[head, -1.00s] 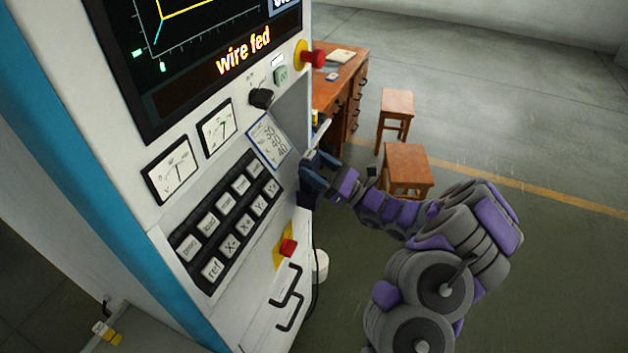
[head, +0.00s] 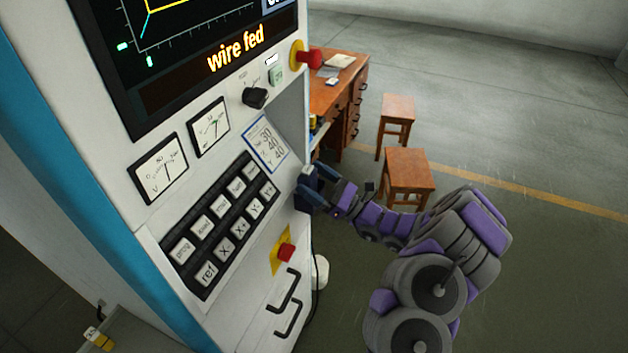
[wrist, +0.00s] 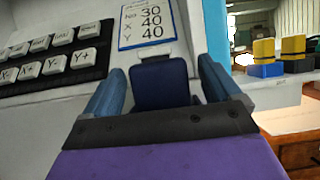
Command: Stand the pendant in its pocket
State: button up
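My gripper (head: 318,186) is at the right edge of the machine's front, low beside the plate of numbers. In the wrist view my gripper (wrist: 160,88) has its two blue fingers spread wide. A dark blue box-like piece (wrist: 160,84) sits between them, with a narrow gap showing at each side. I cannot tell whether this piece is the pendant or its pocket. In the head view the fingers mostly cover this spot. No pendant is clearly seen elsewhere. A dark cable hangs down the machine's side below my gripper.
A shelf (wrist: 285,94) with yellow and blue blocks (wrist: 264,58) is at right. Two wooden stools (head: 404,172) and a desk (head: 350,85) stand behind. The floor at right is open.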

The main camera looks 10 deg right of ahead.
jog(key=shift+o, duration=0.2)
jog(key=shift+r, duration=0.1)
jog(key=p+v, duration=0.3)
jog(key=v, duration=0.9)
jog(key=s+a+r+n+g+y, duration=0.3)
jog(key=s+a+r+n+g, duration=0.2)
jog(key=a+r+n+g, duration=0.7)
jog(key=s+a+r+n+g+h, duration=0.2)
jog(key=s+a+n+g+h, duration=0.25)
jog(key=s, duration=0.45)
jog(key=s+a+r+n+g+h, duration=0.1)
jog(key=s+a+n+g+h, duration=0.4)
jog(key=s, duration=0.4)
jog(key=s+d+f+n+t+h, duration=0.2)
jog(key=s+d+t+h, duration=0.4)
jog(key=s+d+h, duration=0.6)
jog(key=shift+s+d+n, duration=0.4)
jog(key=shift+n, duration=0.45)
jog(key=shift+f+h, duration=0.15)
jog(key=shift+h, duration=0.1)
